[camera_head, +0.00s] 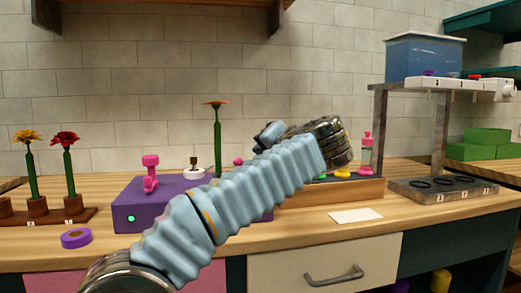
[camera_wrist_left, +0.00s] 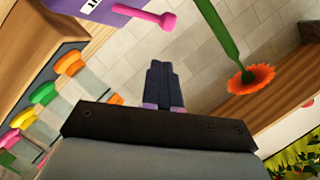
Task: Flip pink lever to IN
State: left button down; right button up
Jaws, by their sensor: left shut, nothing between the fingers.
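The purple box (camera_head: 125,205) stands on the counter, partly hidden behind my left arm. In the left wrist view, a pink lever (camera_wrist_left: 148,17) with a round knob end sticks out from the purple box (camera_wrist_left: 90,8) at the top. In the head view, a pink tip (camera_head: 238,161) shows above my arm and looks like this lever. A separate pink knobbed part (camera_head: 150,172) stands upright on the box's left end. My left gripper (camera_wrist_left: 165,68) is shut and empty, its fingertips apart from the lever and below it in the wrist view. My right gripper is out of view.
An orange flower (camera_head: 215,104) on a green stem rises behind the box; it also shows close to my fingers in the wrist view (camera_wrist_left: 250,78). A flower stand (camera_head: 75,215) is left, a purple tape roll (camera_head: 76,238) in front. A metal-framed station (camera_head: 440,188) stands right.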

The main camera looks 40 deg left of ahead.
pick_arm(q)
jog(key=b+v, duration=0.1)
jog(key=v, duration=0.9)
jog(key=shift+w+d+f, duration=0.1)
jog(key=shift+w+d, duration=0.05)
